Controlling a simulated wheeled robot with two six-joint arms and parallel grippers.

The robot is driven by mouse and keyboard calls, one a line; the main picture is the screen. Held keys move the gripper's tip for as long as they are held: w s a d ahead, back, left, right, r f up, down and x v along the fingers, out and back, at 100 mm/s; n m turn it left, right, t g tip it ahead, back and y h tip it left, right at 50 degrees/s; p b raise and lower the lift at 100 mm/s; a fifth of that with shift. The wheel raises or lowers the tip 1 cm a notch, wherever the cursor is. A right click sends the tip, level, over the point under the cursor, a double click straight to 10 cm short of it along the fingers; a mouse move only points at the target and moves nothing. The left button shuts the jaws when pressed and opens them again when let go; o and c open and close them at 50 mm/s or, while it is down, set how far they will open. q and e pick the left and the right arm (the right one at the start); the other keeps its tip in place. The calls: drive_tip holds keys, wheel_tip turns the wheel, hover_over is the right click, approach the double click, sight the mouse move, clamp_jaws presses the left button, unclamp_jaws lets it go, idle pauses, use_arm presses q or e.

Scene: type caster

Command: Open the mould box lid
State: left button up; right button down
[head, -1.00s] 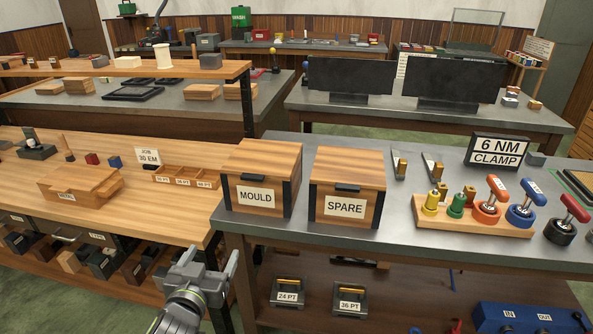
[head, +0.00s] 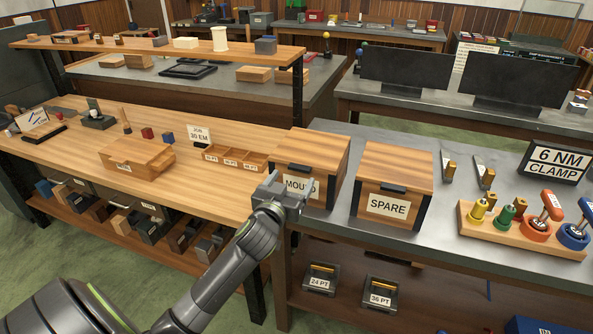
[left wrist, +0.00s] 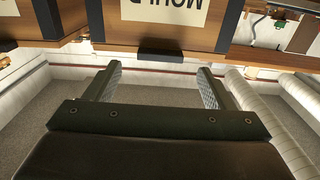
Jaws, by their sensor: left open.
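The wooden mould box (head: 330,195) stands at the left end of the metal-topped bench, its lid (head: 310,148) closed. A dark handle (head: 299,168) sits at the front edge of the lid; it also shows in the left wrist view (left wrist: 160,47). My left gripper (head: 287,190) is open and empty in front of the box, covering part of its label. In the left wrist view, the open fingers (left wrist: 158,78) point at the handle, which lies between their lines but apart from them. My right gripper is not in view.
A similar spare box (head: 393,185) stands just right of the mould box. A wooden rack (head: 520,235) with colour-handled tools stands farther right. A compartment tray (head: 236,157) lies on the wooden bench to the left. Free floor lies before the benches.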

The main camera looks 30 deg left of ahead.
sight(298, 169)
use_arm(q)
drive_tip(key=shift+x, duration=2.15)
drive_tip(key=c, duration=1.4)
drive_tip(key=shift+p, duration=0.3)
